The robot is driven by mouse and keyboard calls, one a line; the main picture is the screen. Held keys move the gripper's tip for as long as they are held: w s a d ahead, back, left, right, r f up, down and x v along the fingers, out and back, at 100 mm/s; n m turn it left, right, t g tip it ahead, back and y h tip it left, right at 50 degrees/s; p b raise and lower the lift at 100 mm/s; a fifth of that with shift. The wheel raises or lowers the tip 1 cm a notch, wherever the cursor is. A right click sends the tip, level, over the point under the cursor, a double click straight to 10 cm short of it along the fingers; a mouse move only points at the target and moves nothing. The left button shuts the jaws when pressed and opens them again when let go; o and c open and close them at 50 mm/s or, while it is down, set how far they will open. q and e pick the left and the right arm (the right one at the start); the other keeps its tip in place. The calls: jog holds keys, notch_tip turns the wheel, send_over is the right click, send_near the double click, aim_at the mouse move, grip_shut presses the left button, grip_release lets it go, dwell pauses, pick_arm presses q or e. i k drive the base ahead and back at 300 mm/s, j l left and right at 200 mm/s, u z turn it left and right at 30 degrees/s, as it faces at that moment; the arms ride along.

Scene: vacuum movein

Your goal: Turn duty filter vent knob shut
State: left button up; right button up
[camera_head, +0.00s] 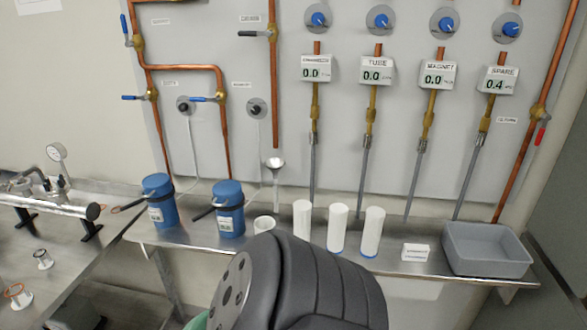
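Two black round knobs sit on grey discs on the wall panel: a left knob (184,105) and a right knob (256,109). Thin white lines run down from them. The small labels above them are too small to read surely, so I cannot tell which is the duty filter vent knob, or whether either is shut. Two blue canisters, a left one (161,201) and a right one (229,208), stand on the bench below, each with a black handle. Neither gripper shows; only a black ribbed arm part, seemingly mine, fills the bottom middle.
Copper pipes with blue-handled valves (127,31) run around the knobs. Gauges read 0.0 except the spare gauge (495,80) at 0.4. White cylinders (338,228), a small white box (415,252) and a grey bin (487,262) stand on the bench. Metal fittings (60,205) lie left.

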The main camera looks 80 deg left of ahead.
aim_at(183, 108)
jog(key=j+u, duration=0.15)
jog(key=u, duration=3.4)
